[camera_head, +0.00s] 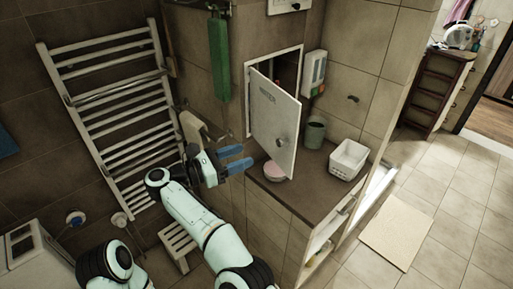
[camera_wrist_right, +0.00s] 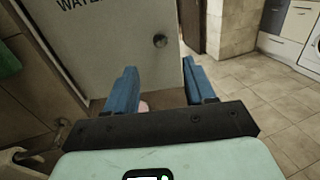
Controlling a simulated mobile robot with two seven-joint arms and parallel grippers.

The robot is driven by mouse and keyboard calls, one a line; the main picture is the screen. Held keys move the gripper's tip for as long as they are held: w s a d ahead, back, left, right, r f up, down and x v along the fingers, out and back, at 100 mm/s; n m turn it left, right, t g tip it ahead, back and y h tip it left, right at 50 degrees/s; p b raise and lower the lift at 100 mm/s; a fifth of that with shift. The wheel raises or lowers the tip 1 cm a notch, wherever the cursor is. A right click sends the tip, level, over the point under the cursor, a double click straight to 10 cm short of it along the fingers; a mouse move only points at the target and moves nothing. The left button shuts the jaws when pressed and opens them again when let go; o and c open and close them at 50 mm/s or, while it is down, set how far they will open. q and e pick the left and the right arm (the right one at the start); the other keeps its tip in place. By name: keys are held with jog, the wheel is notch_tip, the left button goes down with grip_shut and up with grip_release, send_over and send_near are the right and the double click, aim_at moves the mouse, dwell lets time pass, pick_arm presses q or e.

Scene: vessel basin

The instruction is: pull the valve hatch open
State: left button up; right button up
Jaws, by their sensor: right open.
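The valve hatch (camera_head: 272,115) is a white wall door with dark lettering and a small round knob (camera_head: 283,141). It stands partly open, swung out from its frame, with a dark gap showing at its upper right. My right gripper (camera_head: 246,156) is open and empty, left of and below the hatch's lower part in the head view. In the right wrist view the hatch (camera_wrist_right: 110,60) and knob (camera_wrist_right: 160,41) lie beyond the two blue fingers (camera_wrist_right: 158,80). Contact with the hatch cannot be told. My left gripper is not in view.
A brown counter (camera_head: 306,200) below the hatch holds a pink round item (camera_head: 274,171), a white basket (camera_head: 348,159) and a grey-green cup (camera_head: 315,133). A towel rail (camera_head: 110,85) is on the left wall. A green hanging thing (camera_head: 219,60) is left of the hatch. Tiled floor is open at right.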

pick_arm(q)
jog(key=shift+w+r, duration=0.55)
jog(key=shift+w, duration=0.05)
pick_arm(e)
jog(key=v, duration=0.2)
jog(key=shift+s+a, duration=0.1)
jog(key=shift+a, duration=0.2)
